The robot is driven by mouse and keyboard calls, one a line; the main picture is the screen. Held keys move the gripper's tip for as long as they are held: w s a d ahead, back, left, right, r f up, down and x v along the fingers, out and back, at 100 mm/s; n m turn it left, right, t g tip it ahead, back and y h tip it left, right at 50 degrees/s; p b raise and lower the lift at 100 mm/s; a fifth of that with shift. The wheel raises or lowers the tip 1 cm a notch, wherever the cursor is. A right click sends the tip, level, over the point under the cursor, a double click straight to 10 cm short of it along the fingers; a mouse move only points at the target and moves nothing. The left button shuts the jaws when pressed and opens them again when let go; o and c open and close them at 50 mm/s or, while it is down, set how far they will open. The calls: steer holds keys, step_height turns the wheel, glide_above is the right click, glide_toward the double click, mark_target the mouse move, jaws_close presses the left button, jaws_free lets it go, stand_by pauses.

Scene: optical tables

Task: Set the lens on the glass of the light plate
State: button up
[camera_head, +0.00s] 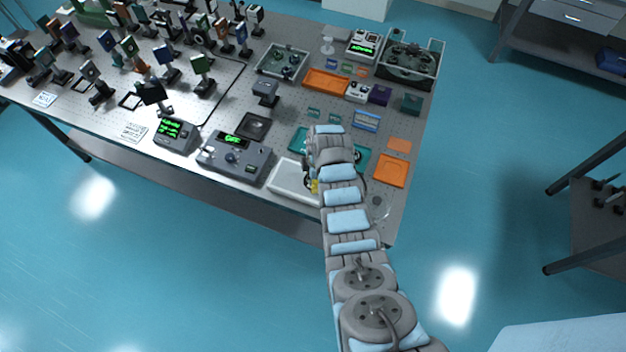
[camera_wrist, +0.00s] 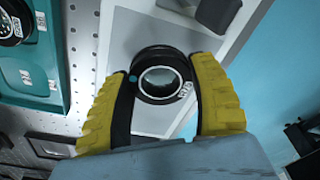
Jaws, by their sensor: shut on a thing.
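The lens (camera_wrist: 161,82) is a round clear glass in a black ring with small white marks, seen from above in the wrist view. My gripper (camera_wrist: 160,72) has its two yellow fingers with dark pads closed on either side of the ring. Under the lens is the light plate (camera_wrist: 122,42), a grey panel with a pale border. I cannot tell whether the ring touches the panel or hangs just above it. In the head view the pale plate (camera_head: 285,182) lies at the table's front edge, and my gripper (camera_head: 315,187) is mostly hidden by my arm.
A dark grey block (camera_wrist: 216,12) stands at the plate's far side. In the head view a grey control box (camera_head: 236,158) is to the left and an orange tray (camera_head: 391,171) to the right.

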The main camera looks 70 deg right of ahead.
steer(key=shift+f, duration=0.55)
steer(key=shift+f, duration=0.15)
steer(key=o, duration=1.2)
steer(key=shift+c, duration=0.2)
step_height(320, 180, up, 12)
steer(key=s+b, duration=0.1)
steer(key=b, duration=0.1)
steer(key=shift+d, duration=0.4)
